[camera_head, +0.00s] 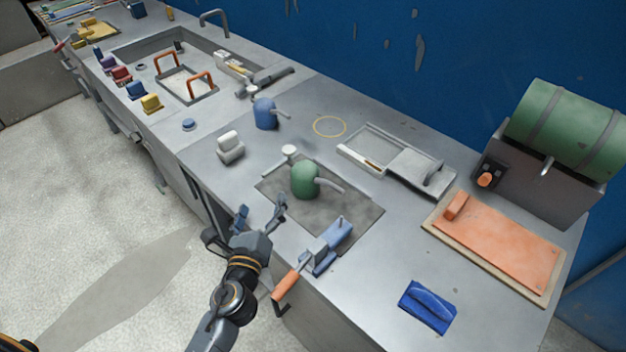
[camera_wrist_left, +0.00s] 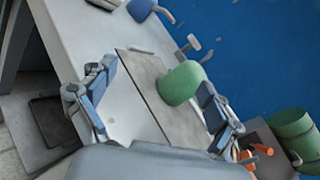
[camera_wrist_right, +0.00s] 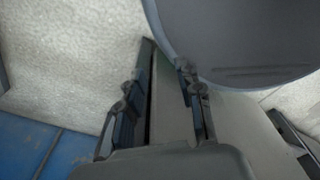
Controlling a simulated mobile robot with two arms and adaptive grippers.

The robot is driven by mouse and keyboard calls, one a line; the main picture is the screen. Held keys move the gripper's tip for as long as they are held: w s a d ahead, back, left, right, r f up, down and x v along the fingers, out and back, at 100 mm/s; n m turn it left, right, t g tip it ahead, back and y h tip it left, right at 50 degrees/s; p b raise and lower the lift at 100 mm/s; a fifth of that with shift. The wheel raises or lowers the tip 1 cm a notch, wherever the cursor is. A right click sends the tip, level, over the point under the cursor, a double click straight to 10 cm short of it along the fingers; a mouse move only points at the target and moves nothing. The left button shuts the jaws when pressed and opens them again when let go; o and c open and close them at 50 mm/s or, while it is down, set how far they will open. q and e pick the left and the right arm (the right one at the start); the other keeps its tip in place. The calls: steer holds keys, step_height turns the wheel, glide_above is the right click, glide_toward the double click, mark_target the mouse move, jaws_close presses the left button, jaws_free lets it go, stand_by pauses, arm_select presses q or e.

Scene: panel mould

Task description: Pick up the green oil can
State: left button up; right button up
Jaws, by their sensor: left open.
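The green oil can (camera_head: 304,181) stands upright on a dark grey mat (camera_head: 355,218) on the workbench, its spout pointing right. A pale round knob (camera_head: 289,151) shows just behind it. My left gripper (camera_head: 262,213) is open and empty at the bench's front edge, to the left of the can and nearer. In the left wrist view the can (camera_wrist_left: 180,83) is ahead of the open fingers (camera_wrist_left: 158,105), closer to the right finger, not touching as far as I can tell. My right gripper (camera_wrist_right: 172,100) shows only in the right wrist view, fingers apart with nothing between them.
A blue vise-like tool with an orange handle (camera_head: 326,246) sits right of my left gripper at the bench edge. A blue can (camera_head: 265,113) and a white block (camera_head: 230,147) stand further back.

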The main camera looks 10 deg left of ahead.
mark_target(300, 188)
arm_select(q)
steer(key=d+m+h, duration=0.1)
steer(key=m, duration=0.1)
steer(key=d+m+h, duration=0.2)
steer(key=m, duration=0.1)
steer(key=w+d+m+h, duration=0.1)
steer(key=d+m, duration=0.1)
steer(key=m, duration=0.1)
steer(key=shift+w+d+f, duration=0.1)
steer(key=shift+d+f, duration=0.05)
steer(key=shift+f, duration=0.2)
steer(key=shift+w+d+m+h, duration=0.2)
steer(key=shift+d+m+h, duration=0.1)
steer(key=shift+m, duration=0.2)
steer(key=w, duration=0.4)
steer(key=w+d, duration=0.1)
steer(key=w, duration=0.2)
steer(key=shift+d+f+p, duration=0.1)
steer(key=shift+f+p, duration=0.15)
steer(key=shift+p, duration=0.05)
steer(key=c, duration=1.4)
steer(key=shift+c, duration=0.5)
steer(key=shift+r, duration=0.2)
